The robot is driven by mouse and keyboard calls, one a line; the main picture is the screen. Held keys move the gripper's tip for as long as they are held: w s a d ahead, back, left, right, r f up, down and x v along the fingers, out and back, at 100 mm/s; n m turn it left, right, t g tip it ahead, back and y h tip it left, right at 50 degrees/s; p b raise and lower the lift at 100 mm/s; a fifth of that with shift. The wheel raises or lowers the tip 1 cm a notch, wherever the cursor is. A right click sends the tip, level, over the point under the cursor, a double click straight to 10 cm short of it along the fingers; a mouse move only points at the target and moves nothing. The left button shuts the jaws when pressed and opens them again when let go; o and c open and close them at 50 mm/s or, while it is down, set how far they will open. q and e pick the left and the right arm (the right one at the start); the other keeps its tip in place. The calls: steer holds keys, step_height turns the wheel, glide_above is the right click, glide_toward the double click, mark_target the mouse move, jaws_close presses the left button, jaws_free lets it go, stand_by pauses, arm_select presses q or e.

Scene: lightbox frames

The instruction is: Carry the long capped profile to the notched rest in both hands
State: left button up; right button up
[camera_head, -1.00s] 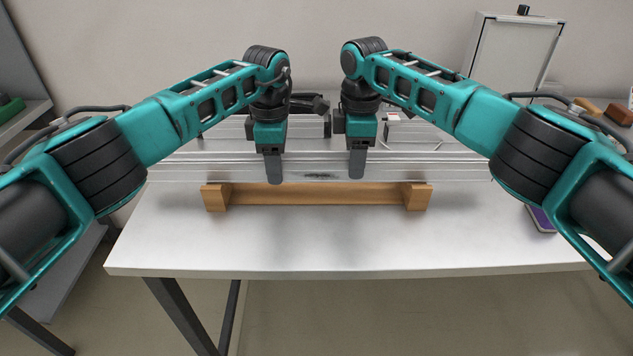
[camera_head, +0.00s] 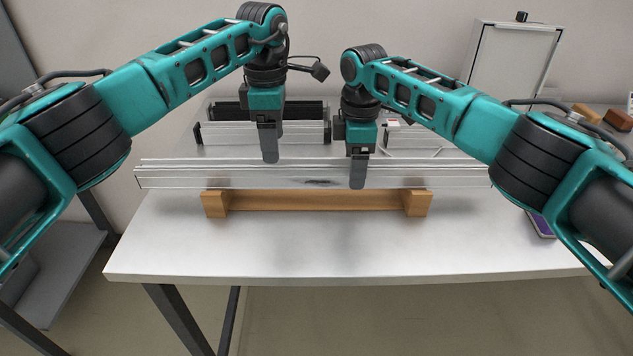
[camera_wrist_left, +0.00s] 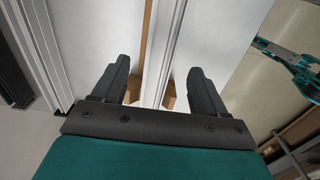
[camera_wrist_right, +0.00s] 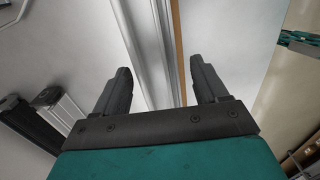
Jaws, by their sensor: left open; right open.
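The long silver profile (camera_head: 230,176) lies level across the wooden notched rest (camera_head: 315,201), over both of its end blocks. It hides the notches, so I cannot tell how deep it sits. Its right end is near my right forearm; the caps are too small to make out. My left gripper (camera_head: 270,158) is open and empty, raised above the profile left of centre. In the left wrist view, the profile (camera_wrist_left: 168,50) runs below and between its fingers. My right gripper (camera_head: 357,185) is open at the profile, right of centre; in its wrist view, the profile (camera_wrist_right: 158,45) passes between the fingers.
The white table (camera_head: 300,250) is clear in front of the rest. Behind the profile stand metal rails and a black-topped fixture (camera_head: 225,122). A purple item (camera_head: 541,224) lies at the right, and a white panel (camera_head: 515,55) stands at the back right.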

arm_select(q)
step_height(320, 180, up, 4)
steer(key=shift+r, duration=0.25)
arm_select(e)
step_height(320, 180, up, 12)
stand_by(0.3)
stand_by(0.4)
